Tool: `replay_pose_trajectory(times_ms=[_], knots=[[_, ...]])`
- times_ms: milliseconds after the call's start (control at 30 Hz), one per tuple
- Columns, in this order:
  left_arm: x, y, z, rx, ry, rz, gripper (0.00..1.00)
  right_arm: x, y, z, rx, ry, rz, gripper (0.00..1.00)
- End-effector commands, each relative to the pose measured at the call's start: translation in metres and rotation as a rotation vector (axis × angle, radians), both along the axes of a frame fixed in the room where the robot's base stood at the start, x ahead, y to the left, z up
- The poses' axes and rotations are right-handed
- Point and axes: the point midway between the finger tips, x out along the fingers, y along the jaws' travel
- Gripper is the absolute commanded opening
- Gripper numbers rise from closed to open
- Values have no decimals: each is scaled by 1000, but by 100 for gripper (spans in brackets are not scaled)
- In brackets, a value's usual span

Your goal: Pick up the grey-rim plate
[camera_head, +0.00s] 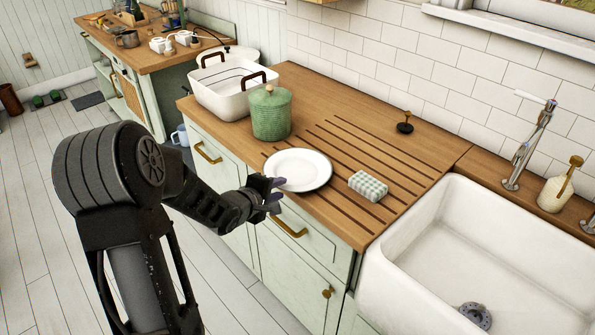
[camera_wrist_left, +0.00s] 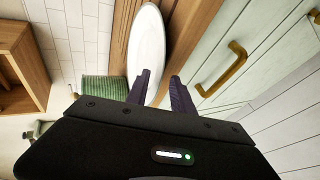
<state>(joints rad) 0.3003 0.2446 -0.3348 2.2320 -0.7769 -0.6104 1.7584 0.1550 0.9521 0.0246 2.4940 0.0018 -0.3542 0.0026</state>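The plate (camera_head: 298,169) is round and white with a thin darker rim line. It lies flat on the wooden counter near the front edge, and in the left wrist view the plate (camera_wrist_left: 147,45) shows as a narrow oval. My left gripper (camera_head: 275,195) is at the plate's near left edge, in front of the counter edge. Its two purple fingers are apart, and in the left wrist view the gripper (camera_wrist_left: 160,80) has the plate's near edge in line with the gap. I cannot tell whether a finger touches the plate. My right gripper is not in view.
A green ribbed canister (camera_head: 271,113) stands just behind and left of the plate. A checkered sponge (camera_head: 368,186) lies to its right on the grooved counter (camera_head: 345,228). A white basin (camera_head: 219,92) is farther back, and a white sink (camera_head: 450,245) is at the right.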

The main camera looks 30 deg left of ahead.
Motion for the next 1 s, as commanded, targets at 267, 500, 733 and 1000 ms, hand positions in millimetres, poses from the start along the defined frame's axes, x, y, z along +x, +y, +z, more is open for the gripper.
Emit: replay_pose_trajectory(times_ms=[267,500,733,1000], knots=[[1,0,-1,0,0,1,29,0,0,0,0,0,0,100],[1,0,-1,0,0,1,29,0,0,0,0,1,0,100],[1,0,-1,0,0,1,18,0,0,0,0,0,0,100],[1,0,-1,0,0,1,0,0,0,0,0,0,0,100]])
